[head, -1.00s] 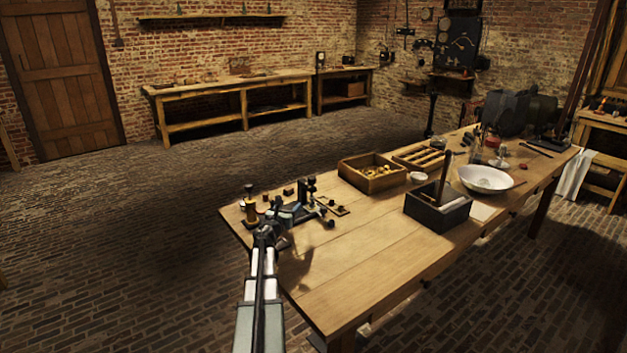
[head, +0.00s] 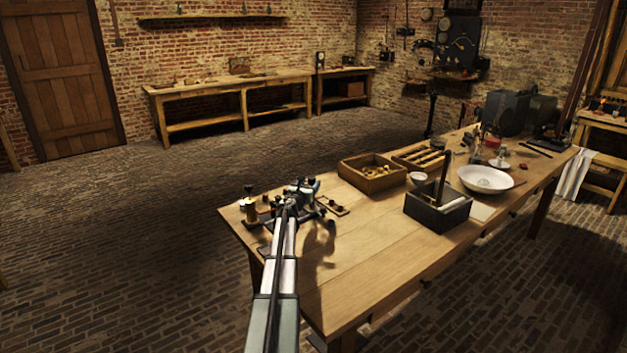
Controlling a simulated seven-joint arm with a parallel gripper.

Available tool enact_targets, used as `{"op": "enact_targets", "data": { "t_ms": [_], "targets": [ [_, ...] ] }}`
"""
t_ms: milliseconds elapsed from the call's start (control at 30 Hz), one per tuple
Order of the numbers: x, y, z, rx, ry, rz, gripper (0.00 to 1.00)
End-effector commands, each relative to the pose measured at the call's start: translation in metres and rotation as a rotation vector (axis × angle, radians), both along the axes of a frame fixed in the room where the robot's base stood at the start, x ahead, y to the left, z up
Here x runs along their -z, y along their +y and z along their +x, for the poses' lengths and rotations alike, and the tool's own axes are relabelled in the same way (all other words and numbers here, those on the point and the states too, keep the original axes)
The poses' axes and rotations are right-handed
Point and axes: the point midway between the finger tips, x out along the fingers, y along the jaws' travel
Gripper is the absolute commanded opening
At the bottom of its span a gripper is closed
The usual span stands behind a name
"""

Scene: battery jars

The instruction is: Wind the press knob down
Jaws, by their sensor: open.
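A small dark metal press (head: 319,211) stands at the near left end of the long wooden bench. My arm reaches up from the bottom of the view. My gripper (head: 292,195) is at the press, in front of it and over it in the picture. It is open. The fingers are small and dark against the press, so I cannot tell whether they touch it. The press knob cannot be made out clearly; my gripper and wrist hide much of the press. A brass piece with a dark top (head: 250,207) stands just left of it.
A small plate with dark pieces (head: 334,207) lies right of the press. Further right are a wooden box (head: 358,185), a dark box with an upright rod (head: 430,217) and a white bowl (head: 484,187). The bench's near middle (head: 365,260) is clear.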

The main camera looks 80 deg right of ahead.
Motion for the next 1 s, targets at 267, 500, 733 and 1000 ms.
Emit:
{"op": "enact_targets", "data": {
  "t_ms": [267, 500, 733, 1000],
  "targets": [
    [0.000, -0.047, -0.008, 0.000, 0.000, 0.000, 0.63],
    [0.000, -0.057, -0.011, -0.001, 0.000, 0.000, 0.63],
    [0.000, -0.056, -0.011, -0.001, 0.000, 0.000, 0.59],
    [0.000, -0.056, -0.011, -0.001, 0.000, 0.000, 0.34]
  ]
}}
